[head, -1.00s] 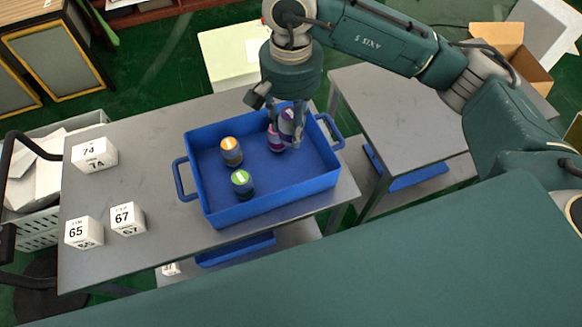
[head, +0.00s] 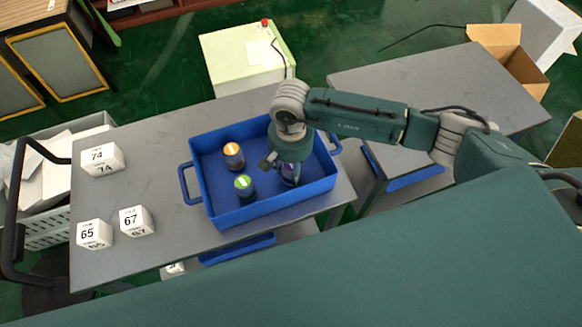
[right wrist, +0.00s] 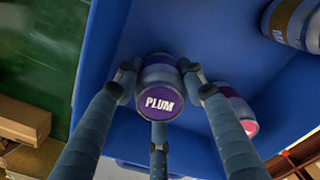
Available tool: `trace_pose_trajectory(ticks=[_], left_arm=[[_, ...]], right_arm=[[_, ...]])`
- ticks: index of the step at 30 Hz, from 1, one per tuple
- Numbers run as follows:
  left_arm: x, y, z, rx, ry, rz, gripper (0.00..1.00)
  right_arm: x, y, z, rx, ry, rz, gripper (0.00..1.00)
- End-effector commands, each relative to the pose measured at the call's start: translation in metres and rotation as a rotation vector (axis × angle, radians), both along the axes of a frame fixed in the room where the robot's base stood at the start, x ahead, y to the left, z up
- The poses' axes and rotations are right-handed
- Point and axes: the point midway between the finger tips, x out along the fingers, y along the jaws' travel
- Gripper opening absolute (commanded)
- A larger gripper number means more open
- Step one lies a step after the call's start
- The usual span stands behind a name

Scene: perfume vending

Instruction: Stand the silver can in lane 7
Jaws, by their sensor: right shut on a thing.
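My right gripper (head: 287,174) is over the right part of the blue tray, shut on a purple-lidded can (head: 290,173). In the right wrist view, the fingers (right wrist: 158,92) close around this plum can (right wrist: 160,101), whose lid reads "PLUM". Whether it touches the tray floor I cannot tell. An orange-lidded can (head: 233,155) and a green-lidded can (head: 244,186) stand in the tray. A pink-ended can (right wrist: 246,113) lies behind a finger in the wrist view. No can is plainly silver, and no lane 7 is visible. My left gripper is not in view.
The blue tray (head: 228,219) sits on a grey table (head: 150,160). White number blocks reading 74 (head: 101,160), 65 (head: 93,233) and 67 (head: 136,221) stand on the left. Another grey table (head: 400,85) with an open cardboard box (head: 510,55) is at right.

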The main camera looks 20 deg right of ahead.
Motion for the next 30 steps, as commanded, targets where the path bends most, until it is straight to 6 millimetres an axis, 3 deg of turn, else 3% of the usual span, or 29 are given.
trace_pose_trajectory(ticks=[12, 13, 16, 24, 29, 30], left_arm=[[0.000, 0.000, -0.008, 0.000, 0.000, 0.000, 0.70], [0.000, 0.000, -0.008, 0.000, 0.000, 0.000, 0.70], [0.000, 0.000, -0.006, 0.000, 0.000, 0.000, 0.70], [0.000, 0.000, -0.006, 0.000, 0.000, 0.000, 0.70], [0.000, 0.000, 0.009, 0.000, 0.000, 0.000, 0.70], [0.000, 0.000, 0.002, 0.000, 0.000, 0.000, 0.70]], right_arm=[[0.001, 0.000, -0.005, 0.001, -0.002, 0.000, 0.09], [0.001, 0.000, -0.005, 0.001, -0.002, 0.000, 0.42], [0.001, 0.000, -0.004, 0.000, -0.001, 0.000, 0.59], [0.001, 0.000, -0.003, 0.001, -0.001, 0.000, 0.59], [-0.001, 0.001, 0.001, 0.001, 0.002, 0.000, 0.59], [0.002, 0.001, 0.002, 0.003, -0.004, 0.002, 0.59]])
